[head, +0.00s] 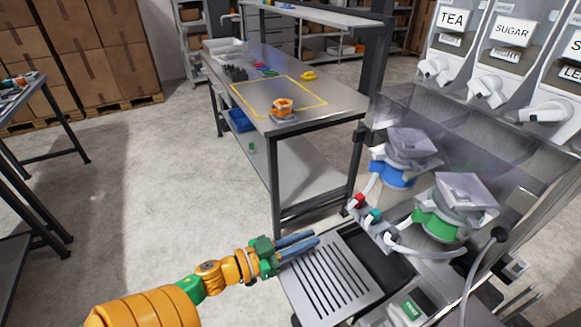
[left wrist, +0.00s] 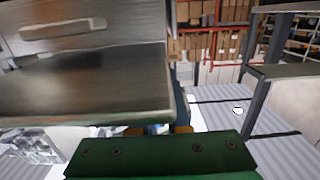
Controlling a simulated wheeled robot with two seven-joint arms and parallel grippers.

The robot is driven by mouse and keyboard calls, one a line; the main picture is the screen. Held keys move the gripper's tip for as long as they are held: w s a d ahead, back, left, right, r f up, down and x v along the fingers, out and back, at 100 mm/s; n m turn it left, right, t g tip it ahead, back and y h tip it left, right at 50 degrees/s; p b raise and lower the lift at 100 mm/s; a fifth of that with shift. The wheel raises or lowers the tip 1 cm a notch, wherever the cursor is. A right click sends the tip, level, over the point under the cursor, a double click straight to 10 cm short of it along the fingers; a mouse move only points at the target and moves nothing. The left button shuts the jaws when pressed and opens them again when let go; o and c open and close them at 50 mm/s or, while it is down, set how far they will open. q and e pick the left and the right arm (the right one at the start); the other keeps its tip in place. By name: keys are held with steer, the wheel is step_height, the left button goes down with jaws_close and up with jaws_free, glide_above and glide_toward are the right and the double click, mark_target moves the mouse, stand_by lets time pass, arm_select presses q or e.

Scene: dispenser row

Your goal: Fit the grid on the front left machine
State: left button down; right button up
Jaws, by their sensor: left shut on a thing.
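My left gripper (head: 308,241) comes in from the left with a green body and blue fingers. It is shut on the grid (head: 324,282), a silver plate with dark parallel slots, at its far left edge. The grid lies over or just above the front of the machine with the green collar (head: 436,226). A dark recess (head: 385,257) shows beyond the grid's far right side. I cannot tell whether the grid touches the machine. In the left wrist view, the green gripper body fills the bottom and the fingertips are mostly hidden. My right gripper is not in view.
A blue-collared unit (head: 392,174) stands behind the green one, under a clear shield (head: 480,125). Small red and teal fittings and a pale hose are close to the recess. A steel workbench (head: 330,112) stands beyond. Floor at left of the gripper is clear.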

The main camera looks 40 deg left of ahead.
mark_target(343, 227)
arm_select(q)
steer(key=x, duration=0.3)
steer(key=b+x, duration=0.1)
steer(key=x, duration=0.2)
steer(key=b+x, duration=0.1)
steer(key=x, duration=0.2)
steer(key=shift+w+r, duration=0.2)
steer(key=shift+r, duration=0.05)
steer(key=shift+w+d, duration=0.3)
steer(key=shift+w, duration=0.3)
steer(key=shift+f+b, duration=0.45)
steer(key=shift+f, duration=0.4)
steer(key=c, duration=0.8)
jaws_free()
steer(key=shift+r, duration=0.1)
steer(key=shift+s, duration=0.1)
